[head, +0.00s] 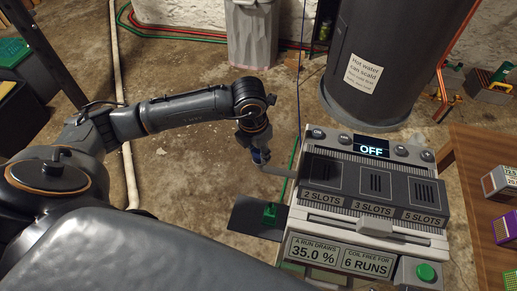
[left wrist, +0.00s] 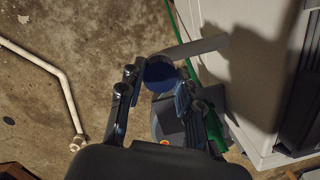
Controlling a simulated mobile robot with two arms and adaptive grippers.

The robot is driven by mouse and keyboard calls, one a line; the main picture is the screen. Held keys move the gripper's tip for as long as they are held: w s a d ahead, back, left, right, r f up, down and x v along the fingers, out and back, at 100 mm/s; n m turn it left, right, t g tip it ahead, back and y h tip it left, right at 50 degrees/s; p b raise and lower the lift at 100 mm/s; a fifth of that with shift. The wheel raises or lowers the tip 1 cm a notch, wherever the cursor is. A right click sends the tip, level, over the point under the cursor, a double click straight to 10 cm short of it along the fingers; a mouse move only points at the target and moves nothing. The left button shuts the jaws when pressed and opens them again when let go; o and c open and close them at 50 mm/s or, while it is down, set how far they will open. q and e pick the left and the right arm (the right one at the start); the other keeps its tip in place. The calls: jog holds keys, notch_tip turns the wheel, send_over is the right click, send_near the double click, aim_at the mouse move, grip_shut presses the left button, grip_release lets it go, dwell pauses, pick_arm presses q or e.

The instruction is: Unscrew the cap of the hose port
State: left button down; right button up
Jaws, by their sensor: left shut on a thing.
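The hose port is a grey pipe stub (head: 277,171) that sticks out from the left side of the grey machine. The stub also shows in the left wrist view (left wrist: 207,46), running to the white machine side. A dark blue round cap (left wrist: 160,72) sits at its outer end. My left gripper (head: 258,148) is at the cap, with its two fingers (left wrist: 157,84) on either side of it, shut on it. In the head view the fingers partly hide the cap (head: 261,157). Whether the thread is loose cannot be told. My right gripper is not in view.
The machine (head: 372,190) shows "OFF" on its display and has slot labels and a green button (head: 427,272). A dark plate (head: 250,219) with a green part lies below the port. A large dark tank (head: 390,60) stands behind. Open concrete floor lies left of the port.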

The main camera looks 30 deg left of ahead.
pick_arm(q)
jog(key=shift+s+f, duration=0.1)
jog(key=shift+d+n, duration=0.1)
jog(key=shift+n, duration=0.4)
jog(key=n+p, duration=0.1)
jog(key=n, duration=0.2)
jog(key=shift+s+n, duration=0.1)
jog(key=shift+n, duration=0.3)
jog(key=shift+y, duration=0.3)
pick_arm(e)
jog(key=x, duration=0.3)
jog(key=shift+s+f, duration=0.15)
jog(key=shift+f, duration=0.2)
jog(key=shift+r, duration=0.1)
